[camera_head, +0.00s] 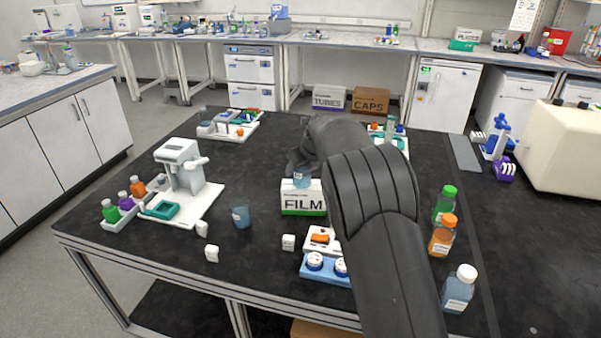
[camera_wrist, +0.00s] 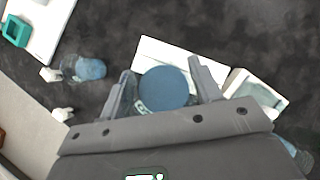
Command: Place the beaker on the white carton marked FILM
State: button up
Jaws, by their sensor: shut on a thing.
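The white carton marked FILM (camera_head: 303,205), with a green lower band, stands on the dark bench in the middle of the head view; its white top (camera_wrist: 155,52) shows in the wrist view. My gripper (camera_head: 301,168) is over the carton and shut on a beaker with blue contents (camera_head: 302,179). In the wrist view the beaker (camera_wrist: 163,88) sits between the two fingers, over part of the carton top. It looks upright at the carton's top edge; whether it touches cannot be told. My arm hides the bench behind and right of the carton.
A second blue beaker (camera_head: 241,217) stands left of the carton. A white balance-like device (camera_head: 182,170) is further left. A blue rack (camera_head: 322,268) lies in front. A green-capped bottle (camera_head: 445,204), an orange-capped one (camera_head: 442,237) and a white-capped one (camera_head: 458,290) stand right of my arm.

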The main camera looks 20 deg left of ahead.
jog(key=shift+f, duration=0.95)
jog(key=o, duration=1.1)
jog(key=shift+f, duration=0.15)
